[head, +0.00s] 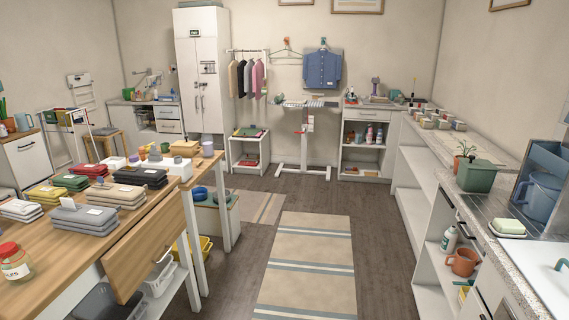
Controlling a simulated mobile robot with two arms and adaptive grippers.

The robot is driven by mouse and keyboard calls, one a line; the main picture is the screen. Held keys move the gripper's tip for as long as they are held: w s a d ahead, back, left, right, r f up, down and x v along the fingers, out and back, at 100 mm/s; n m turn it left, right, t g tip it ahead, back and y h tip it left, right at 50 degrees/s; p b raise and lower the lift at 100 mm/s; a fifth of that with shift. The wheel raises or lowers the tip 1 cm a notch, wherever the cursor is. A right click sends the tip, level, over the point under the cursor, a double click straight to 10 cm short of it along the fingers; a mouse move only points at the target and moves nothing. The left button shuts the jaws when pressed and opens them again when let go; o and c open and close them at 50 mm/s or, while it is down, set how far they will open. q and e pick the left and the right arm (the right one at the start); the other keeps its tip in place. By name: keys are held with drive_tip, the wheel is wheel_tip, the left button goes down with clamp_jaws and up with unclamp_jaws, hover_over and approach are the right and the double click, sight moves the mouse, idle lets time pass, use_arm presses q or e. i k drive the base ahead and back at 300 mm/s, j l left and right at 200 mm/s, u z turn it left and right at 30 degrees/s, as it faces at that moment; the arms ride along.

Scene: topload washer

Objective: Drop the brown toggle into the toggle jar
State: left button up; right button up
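A clear jar with a red top (14,262) stands at the near left on the wooden table (65,268). The end of its label reads "LES", and the rest of the label is turned out of sight. I cannot tell whether the red top is a closed lid or an open rim. I cannot make out a brown toggle anywhere in the head view. Neither of my grippers is in view.
Folded cloth stacks (82,214) cover much of the table. A wooden panel (140,246) sticks out from its front side. A striped rug (308,262) lies on open floor in the middle. A counter with a green bin (481,176) lines the right.

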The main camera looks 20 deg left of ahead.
sight(20, 279)
drive_tip(key=i+j+u, duration=0.15)
drive_tip(key=i+u, duration=0.2)
drive_tip(key=i, duration=0.25)
drive_tip(key=i+u, duration=0.4)
drive_tip(key=i, duration=0.15)
drive_tip(key=i+l+u, duration=0.35)
drive_tip(key=i, duration=0.25)
drive_tip(key=i+u, duration=0.2)
drive_tip(key=u, duration=0.2)
drive_tip(key=i+u, duration=0.2)
drive_tip(key=u, duration=0.2)
drive_tip(key=i+u, duration=0.2)
drive_tip(key=u, duration=0.2)
drive_tip(key=i+l+u, duration=0.15)
drive_tip(key=u, duration=0.3)
